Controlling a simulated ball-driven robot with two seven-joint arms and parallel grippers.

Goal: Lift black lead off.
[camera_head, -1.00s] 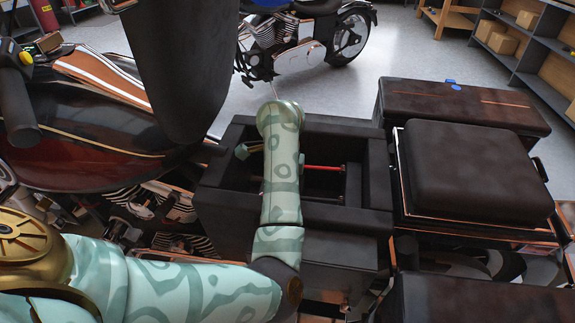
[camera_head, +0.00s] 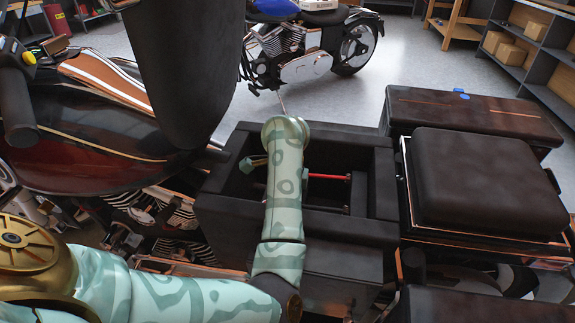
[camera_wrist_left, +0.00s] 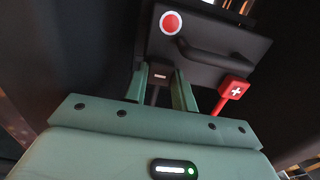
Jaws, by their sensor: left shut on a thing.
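The black lead (camera_wrist_left: 157,91), with a minus mark on its end, sits between the fingers of my left gripper (camera_wrist_left: 160,90) in the left wrist view. The gripper is shut on it, in front of the dark battery (camera_wrist_left: 205,48). The red lead (camera_wrist_left: 235,88), with a white plus mark, stands to its right, apart from the fingers. In the head view the red lead (camera_head: 330,176) shows inside the open battery box (camera_head: 381,190). My left wrist hides the black lead there; part of my left gripper (camera_head: 252,164) shows inside the box. My right gripper is not in view.
The box's raised walls surround the gripper closely. A dark padded seat (camera_head: 475,185) stands right of the box. A dark red motorcycle tank (camera_head: 85,130) is at left, with a dark upright pad (camera_head: 185,65) near my arm.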

